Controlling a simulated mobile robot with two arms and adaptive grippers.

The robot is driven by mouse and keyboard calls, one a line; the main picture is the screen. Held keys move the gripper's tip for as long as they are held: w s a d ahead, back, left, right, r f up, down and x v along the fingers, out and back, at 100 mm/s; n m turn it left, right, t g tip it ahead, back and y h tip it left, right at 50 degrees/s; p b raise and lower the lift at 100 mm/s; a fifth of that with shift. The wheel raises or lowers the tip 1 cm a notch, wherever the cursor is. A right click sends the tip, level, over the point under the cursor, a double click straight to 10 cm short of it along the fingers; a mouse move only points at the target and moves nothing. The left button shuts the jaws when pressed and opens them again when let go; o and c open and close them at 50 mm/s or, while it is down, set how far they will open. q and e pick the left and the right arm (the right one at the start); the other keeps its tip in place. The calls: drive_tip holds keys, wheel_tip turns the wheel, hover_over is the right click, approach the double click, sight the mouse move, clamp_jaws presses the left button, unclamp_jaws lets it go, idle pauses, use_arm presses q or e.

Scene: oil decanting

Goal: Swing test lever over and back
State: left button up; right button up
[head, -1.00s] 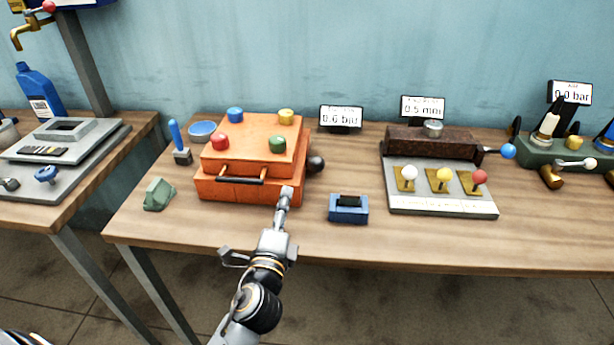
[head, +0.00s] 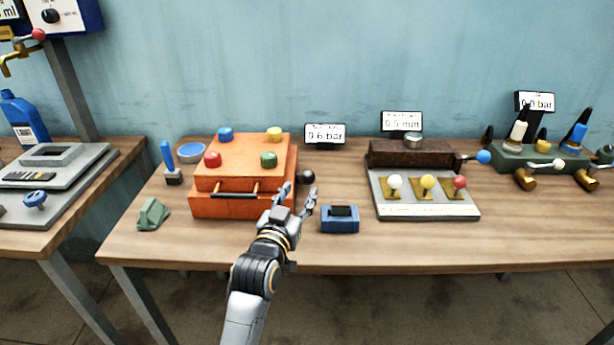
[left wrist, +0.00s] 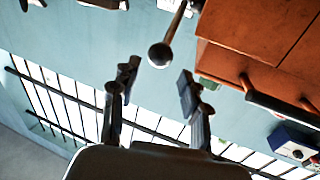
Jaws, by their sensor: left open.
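The orange box (head: 240,180) stands on the bench with coloured knobs on top and a black front handle. A lever with a dark ball knob (head: 307,176) sticks out at its right side. In the left wrist view the ball (left wrist: 160,55) hangs on its rod ahead of the fingers, roughly in line with the gap between them. My left gripper (head: 299,191) is open and empty, with its fingertips at the box's right front corner, just in front of the ball. In the left wrist view the gripper (left wrist: 158,88) shows both fingers apart. My right gripper is not in view.
A small blue block (head: 340,220) stands close to the right of my left gripper. A panel with three ball levers (head: 425,205) is further right. A green piece (head: 153,214) and a blue-handled tool (head: 168,163) are left of the box. A display (head: 325,135) stands behind.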

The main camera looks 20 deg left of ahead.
sight(305, 182)
use_arm(q)
drive_tip(key=w, duration=0.7)
drive_tip(key=shift+w, duration=0.3)
clamp_jaws()
